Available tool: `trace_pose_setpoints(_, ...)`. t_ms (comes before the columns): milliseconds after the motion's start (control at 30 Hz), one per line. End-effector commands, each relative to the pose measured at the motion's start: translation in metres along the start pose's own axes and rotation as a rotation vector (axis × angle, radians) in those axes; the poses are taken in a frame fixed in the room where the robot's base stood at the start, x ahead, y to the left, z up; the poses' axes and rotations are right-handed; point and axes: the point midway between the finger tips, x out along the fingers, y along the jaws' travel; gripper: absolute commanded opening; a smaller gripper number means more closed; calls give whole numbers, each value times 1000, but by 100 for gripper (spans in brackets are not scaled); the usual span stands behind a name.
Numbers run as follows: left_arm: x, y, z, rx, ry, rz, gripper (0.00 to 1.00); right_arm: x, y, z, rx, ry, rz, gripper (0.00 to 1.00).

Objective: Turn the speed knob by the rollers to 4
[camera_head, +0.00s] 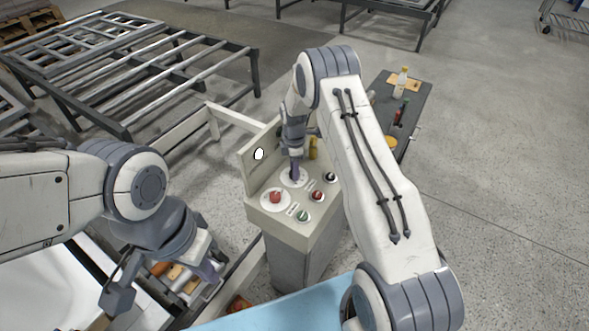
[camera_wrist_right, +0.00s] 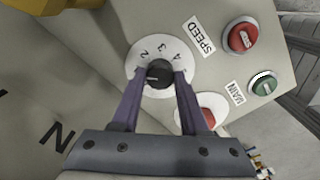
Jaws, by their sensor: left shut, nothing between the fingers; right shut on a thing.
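The speed knob (camera_wrist_right: 158,74) is a small black knob on a white dial (camera_wrist_right: 137,58) with the numerals 2, 3 and 4 visible. A pale mark on the knob points left in the right wrist view, on the side away from the 4. The SPEED label (camera_wrist_right: 199,36) is beside the dial. My right gripper (camera_wrist_right: 163,76) is shut on the knob, one purple finger on each side; it also shows from above the console in the head view (camera_head: 295,174). My left gripper (camera_head: 208,270) is shut and empty, low at the left of the console. The fingers hide part of the dial.
The console (camera_head: 305,228) also carries a large red button (camera_head: 275,197), a smaller red button (camera_head: 317,196) and a green button (camera_head: 303,216). A yellow object (camera_head: 313,148) stands behind the dial. A dark bench (camera_head: 413,110) with bottles is behind; roller frames fill the upper left.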

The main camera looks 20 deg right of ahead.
Motion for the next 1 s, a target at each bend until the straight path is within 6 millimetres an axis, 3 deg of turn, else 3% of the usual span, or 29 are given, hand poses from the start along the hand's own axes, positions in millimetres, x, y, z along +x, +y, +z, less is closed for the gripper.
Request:
trace_pose_setpoints(267,15,-1,1,-2,0,0,0,2,1,0,144,0,2,0)
trace_pose_setpoints(1000,54,-4,3,-5,0,0,0,1,1,0,835,1,3,0)
